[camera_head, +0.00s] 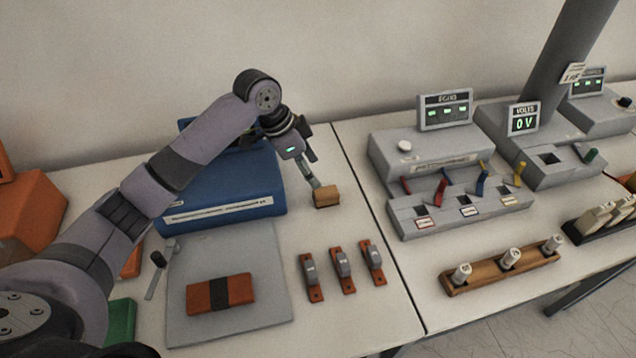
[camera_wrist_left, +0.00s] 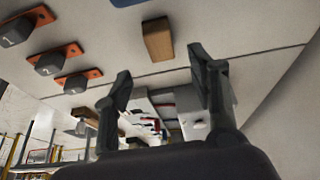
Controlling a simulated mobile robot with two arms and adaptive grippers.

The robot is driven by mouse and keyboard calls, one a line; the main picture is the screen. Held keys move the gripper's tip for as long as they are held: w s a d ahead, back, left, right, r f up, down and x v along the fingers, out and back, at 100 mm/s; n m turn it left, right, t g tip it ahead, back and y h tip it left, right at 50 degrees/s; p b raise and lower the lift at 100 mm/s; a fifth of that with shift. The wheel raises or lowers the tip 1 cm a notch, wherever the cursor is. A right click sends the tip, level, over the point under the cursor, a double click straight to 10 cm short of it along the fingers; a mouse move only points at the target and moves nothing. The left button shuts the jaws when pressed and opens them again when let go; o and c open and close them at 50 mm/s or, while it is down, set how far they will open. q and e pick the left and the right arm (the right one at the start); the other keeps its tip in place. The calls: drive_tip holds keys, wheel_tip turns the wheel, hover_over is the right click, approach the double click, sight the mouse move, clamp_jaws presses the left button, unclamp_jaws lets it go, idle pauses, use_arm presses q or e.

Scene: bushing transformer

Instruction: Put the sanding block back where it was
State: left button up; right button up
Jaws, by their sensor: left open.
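A small tan block (camera_head: 326,196), which I take to be the sanding block, lies on the white table right of the blue case. My left gripper (camera_head: 313,172) is just above and behind it, pointing down. In the left wrist view the tan block (camera_wrist_left: 158,39) shows beyond the two spread fingers (camera_wrist_left: 160,64), roughly in line with the gap between them. The gripper is open and seems empty; whether a finger touches the block cannot be told. My right gripper is not in view.
A blue case (camera_head: 225,190) stands behind a grey plate (camera_head: 235,322) bearing a red-brown block with a dark band (camera_head: 220,294). Several orange-based clips (camera_head: 343,268) sit in front of the tan block. Grey switch units (camera_head: 455,212) stand to the right. Bare table surrounds the tan block.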

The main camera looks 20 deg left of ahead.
use_arm(q)
drive_tip(key=shift+v, duration=1.4)
